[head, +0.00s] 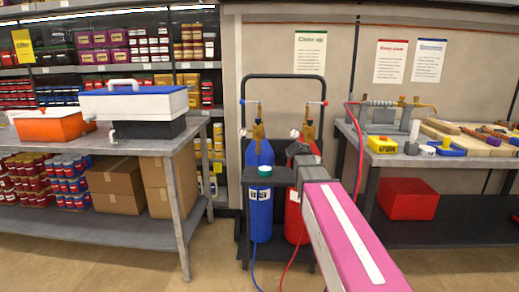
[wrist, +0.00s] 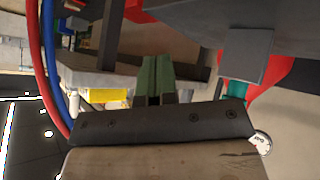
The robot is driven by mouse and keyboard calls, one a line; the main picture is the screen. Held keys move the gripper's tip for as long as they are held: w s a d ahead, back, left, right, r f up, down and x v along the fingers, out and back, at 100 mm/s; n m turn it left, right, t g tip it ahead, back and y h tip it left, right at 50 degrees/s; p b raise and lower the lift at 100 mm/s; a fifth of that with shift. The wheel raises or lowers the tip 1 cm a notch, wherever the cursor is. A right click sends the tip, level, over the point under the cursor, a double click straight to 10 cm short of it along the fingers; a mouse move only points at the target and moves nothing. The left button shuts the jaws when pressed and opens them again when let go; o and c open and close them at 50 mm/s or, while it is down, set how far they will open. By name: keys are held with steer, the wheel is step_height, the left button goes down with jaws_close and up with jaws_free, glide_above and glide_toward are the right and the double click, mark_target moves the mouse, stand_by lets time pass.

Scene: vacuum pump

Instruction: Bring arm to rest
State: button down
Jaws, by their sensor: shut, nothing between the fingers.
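My gripper (wrist: 157,62) shows in the wrist view as two green fingers side by side, shut and empty. A dark plate with screws lies below them in that view. In the head view my pink arm reaches from the lower right toward the gas cylinders, and its dark far end is in front of them. The gripper fingers cannot be made out there.
A blue cylinder (head: 259,212) and a red cylinder (head: 294,214) stand on a dark cart, close to my arm. A left bench (head: 178,150) holds coolers. A right bench (head: 371,157) holds tools. Red and blue hoses (wrist: 60,70) run close by in the wrist view.

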steer(key=s+a+f+n+g+y, duration=0.2)
steer(key=s+a+f+n+y, duration=0.1)
steer(key=s+f, duration=0.8)
steer(key=s+a+f+n+g+y, duration=0.3)
steer(key=s+f+y, duration=0.2)
steer(key=s+f, duration=0.7)
step_height(320, 180, down, 3)
steer(key=shift+s+a+r, duration=0.15)
steer(key=shift+s+a, duration=0.1)
steer(key=shift+s, duration=0.05)
